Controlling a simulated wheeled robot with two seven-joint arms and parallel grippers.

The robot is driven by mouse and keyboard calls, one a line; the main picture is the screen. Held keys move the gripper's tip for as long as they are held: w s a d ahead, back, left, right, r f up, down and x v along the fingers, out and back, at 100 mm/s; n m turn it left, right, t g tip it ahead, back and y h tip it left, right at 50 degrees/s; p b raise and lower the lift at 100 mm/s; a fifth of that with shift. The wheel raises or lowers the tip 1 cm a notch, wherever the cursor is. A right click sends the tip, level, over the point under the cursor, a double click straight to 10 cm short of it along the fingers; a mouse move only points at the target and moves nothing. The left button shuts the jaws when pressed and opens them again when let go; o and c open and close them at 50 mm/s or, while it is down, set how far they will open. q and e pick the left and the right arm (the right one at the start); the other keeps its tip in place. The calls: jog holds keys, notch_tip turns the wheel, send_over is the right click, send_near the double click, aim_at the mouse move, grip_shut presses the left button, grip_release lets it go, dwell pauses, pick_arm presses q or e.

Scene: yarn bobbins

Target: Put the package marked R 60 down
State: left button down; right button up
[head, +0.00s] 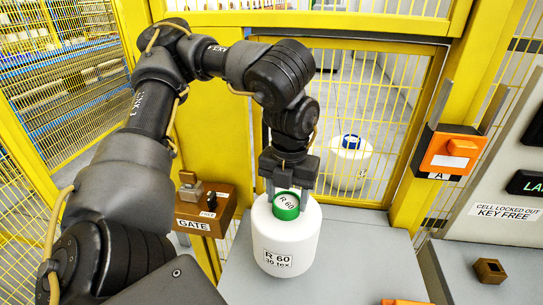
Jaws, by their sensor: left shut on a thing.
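The package marked R 60 (286,238) is a white cylindrical yarn bobbin with a green-rimmed core on top. Its side label reads "R 60" and "30 tex". My left gripper (287,193) comes down from above and is shut on the package at its green core. The package is upright over the grey surface (362,265) in front of the gate. I cannot tell whether its base touches that surface. My right gripper is not in view.
A yellow mesh gate (390,120) stands behind the package, with another white bobbin (350,162) with a blue core beyond it. A brown GATE box (205,212) is at the left. An orange box marked A (452,155) is at the right.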

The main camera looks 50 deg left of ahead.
pick_arm(q)
jog(key=shift+w+d+f, duration=0.5)
jog(key=shift+f, duration=0.2)
jog(key=shift+w+d+f, duration=0.1)
jog(key=shift+d+f, duration=0.05)
jog(key=shift+f, duration=0.25)
jog(key=shift+w+f, duration=0.15)
jog(key=shift+f, duration=1.35)
jog(key=c, duration=0.5)
grip_release()
